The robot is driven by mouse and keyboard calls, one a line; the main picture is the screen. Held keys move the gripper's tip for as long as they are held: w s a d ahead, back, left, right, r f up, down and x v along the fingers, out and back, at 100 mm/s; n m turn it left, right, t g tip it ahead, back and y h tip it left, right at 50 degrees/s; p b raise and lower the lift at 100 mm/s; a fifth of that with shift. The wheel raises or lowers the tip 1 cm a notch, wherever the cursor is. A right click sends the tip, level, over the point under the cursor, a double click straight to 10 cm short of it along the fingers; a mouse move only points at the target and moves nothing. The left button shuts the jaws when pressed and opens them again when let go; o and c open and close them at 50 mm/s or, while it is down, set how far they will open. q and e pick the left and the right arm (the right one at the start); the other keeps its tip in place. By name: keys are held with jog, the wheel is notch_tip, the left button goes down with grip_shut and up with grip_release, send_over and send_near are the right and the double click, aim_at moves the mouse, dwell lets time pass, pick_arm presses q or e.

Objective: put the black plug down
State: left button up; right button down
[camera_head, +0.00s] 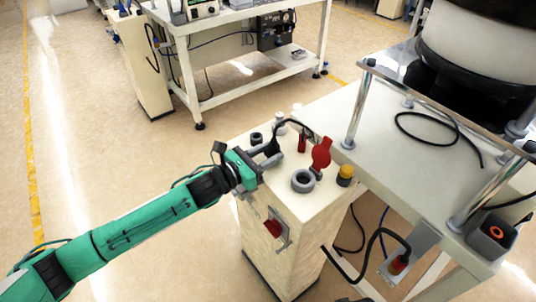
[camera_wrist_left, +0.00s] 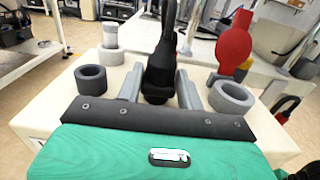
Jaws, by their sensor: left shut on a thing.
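The black plug (camera_wrist_left: 160,75) is upright between the two grey fingers of my left gripper (camera_wrist_left: 158,88) in the left wrist view. The gripper is shut on it, over the top of the cream cabinet (camera_head: 318,205). In the head view my left gripper (camera_head: 268,153) reaches in from the left, and the plug (camera_head: 276,145) shows small at its fingertips. A black cable runs up from the plug. Whether the plug's lower end touches the cabinet top is hidden by the gripper. My right gripper is not in view.
On the cabinet top stand a grey ring (camera_head: 303,181), a dark ring (camera_head: 256,138), a red flag-shaped part (camera_head: 321,153), a yellow-topped knob (camera_head: 345,174) and a light grey stepped cylinder (camera_head: 280,122). A white table (camera_head: 400,150) with metal posts adjoins at right.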

pick_arm(q)
jog(key=shift+f, duration=0.1)
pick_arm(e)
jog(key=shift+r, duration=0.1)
pick_arm(q)
jog(key=o, duration=1.1)
jog(key=shift+b+v, duration=0.35)
jog(key=shift+v, duration=5.65)
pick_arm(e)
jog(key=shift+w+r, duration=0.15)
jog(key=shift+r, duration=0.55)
